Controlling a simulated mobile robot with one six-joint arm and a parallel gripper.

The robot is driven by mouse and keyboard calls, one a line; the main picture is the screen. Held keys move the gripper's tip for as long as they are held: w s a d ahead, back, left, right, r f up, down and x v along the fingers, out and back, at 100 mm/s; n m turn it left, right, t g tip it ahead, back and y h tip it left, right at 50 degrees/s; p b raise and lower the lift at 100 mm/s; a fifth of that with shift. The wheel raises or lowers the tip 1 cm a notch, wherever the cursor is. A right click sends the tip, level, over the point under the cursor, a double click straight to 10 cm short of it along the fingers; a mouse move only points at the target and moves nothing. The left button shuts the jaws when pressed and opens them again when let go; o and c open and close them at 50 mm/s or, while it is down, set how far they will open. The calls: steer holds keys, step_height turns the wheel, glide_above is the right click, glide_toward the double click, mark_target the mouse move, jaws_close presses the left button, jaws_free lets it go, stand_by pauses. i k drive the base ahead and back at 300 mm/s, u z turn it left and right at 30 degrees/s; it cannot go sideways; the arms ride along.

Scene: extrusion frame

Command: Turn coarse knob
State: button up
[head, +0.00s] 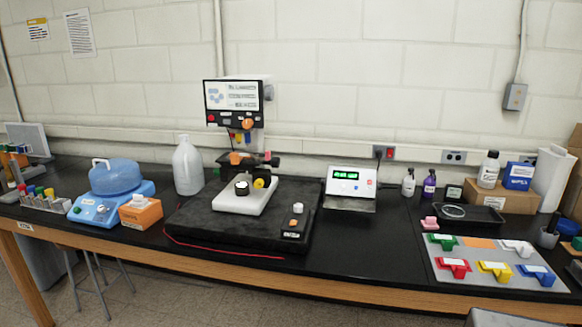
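A microscope-like instrument stands on a black slab (190,232) in the middle of the bench. Its head (234,101) has a screen, a row of controls and a round grey knob (268,92) on its right side. Coloured objective-like parts (240,137) hang below. On its white base (232,205) sit a black round knob with a white face (242,187) and a yellow round part (259,183). I cannot tell which of these is the coarse knob. My gripper is not in view.
A small black control box (292,236) sits at the slab's front right, and a red cable (205,247) runs along its front edge. A blue device (93,210) and tissue box (140,212) stand left. A display unit (348,190) and coloured blocks (494,271) stand right.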

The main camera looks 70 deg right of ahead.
mark_target(275, 161)
steer(key=u, duration=0.05)
steer(key=k, duration=1.25)
steer(key=z, duration=1.7)
steer(key=i, duration=1)
steer(key=z, duration=0.05)
